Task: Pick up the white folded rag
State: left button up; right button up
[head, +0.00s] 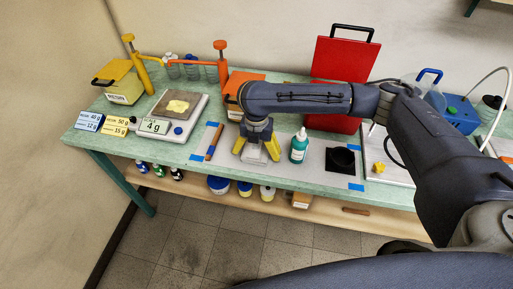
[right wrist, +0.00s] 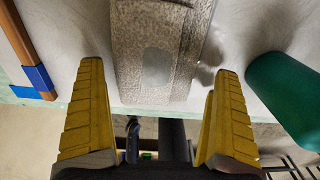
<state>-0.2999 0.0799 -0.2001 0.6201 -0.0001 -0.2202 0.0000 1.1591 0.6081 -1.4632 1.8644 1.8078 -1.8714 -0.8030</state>
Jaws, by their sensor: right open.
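The white folded rag (right wrist: 155,45) looks greyish and speckled and lies flat on the pale mat in the right wrist view. Its near end reaches between my yellow fingertips. In the head view a small part of the rag (head: 252,154) shows under my right gripper (head: 257,151), the rest being hidden by it. In the right wrist view my right gripper (right wrist: 159,70) is open, one finger on each side of the rag, with a gap visible on both sides. Nothing is held. My left gripper is not in view.
A wooden stick (head: 214,142) lies to the left. A scale (head: 163,134) reading 4 g is farther left. A red case (head: 342,62) stands behind.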

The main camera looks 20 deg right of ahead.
jog(key=shift+c, duration=0.4)
jog(key=c, duration=1)
jog(key=shift+c, duration=0.2)
jog(key=shift+r, duration=0.1)
